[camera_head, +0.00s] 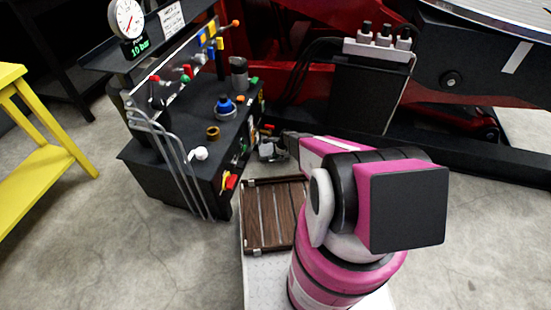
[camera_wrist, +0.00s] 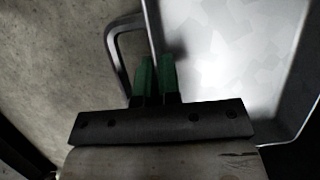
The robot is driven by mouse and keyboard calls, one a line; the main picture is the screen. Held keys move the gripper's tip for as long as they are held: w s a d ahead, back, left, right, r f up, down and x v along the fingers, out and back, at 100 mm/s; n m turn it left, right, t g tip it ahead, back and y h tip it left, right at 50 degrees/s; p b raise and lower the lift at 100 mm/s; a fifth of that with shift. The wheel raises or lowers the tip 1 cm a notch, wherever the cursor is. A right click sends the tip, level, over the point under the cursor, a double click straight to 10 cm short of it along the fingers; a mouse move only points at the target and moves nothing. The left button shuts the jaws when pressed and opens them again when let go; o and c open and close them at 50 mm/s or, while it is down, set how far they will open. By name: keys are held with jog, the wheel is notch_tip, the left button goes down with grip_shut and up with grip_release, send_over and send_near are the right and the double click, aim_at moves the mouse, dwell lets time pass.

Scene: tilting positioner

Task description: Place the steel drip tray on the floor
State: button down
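The steel drip tray (camera_wrist: 225,60) fills the right of the wrist view, with a pale smooth inside and a darker rim. A bent bar handle (camera_wrist: 113,42) sticks out from its left wall. My gripper (camera_wrist: 157,65) has two green fingers close together on either side of that wall, the left finger within the handle loop and the right finger inside the tray. It appears shut on the wall. In the head view my arm hides most of this area, and I cannot make out the tray there. Whether the tray is raised cannot be told.
A yellow table (camera_head: 40,165) is at far left. Red and black machinery (camera_head: 370,95) stands behind. A brown slatted panel (camera_head: 262,225) lies beside my arm. Concrete floor (camera_head: 130,255) is clear front left.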

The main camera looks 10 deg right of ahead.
jog(key=shift+f, duration=0.85)
jog(key=shift+f, duration=0.15)
jog(key=c, duration=1.3)
grip_release()
jog(key=v, duration=1.2)
jog(key=shift+a, duration=0.15)
jog(key=s+r+n+h, duration=0.1)
jog(key=s+r+n, duration=0.5)
jog(key=r, duration=0.8)
jog(key=s+r+n+h, duration=0.2)
jog(key=s+r+n, duration=0.4)
jog(key=s+r, duration=0.7)
jog(key=s+r+n+h, duration=0.1)
jog(key=s+r+n, duration=0.5)
jog(key=s+r, duration=0.4)
jog(key=shift+d+r+h, duration=0.2)
jog(key=shift+r+h, duration=0.1)
jog(key=shift+r, duration=2.45)
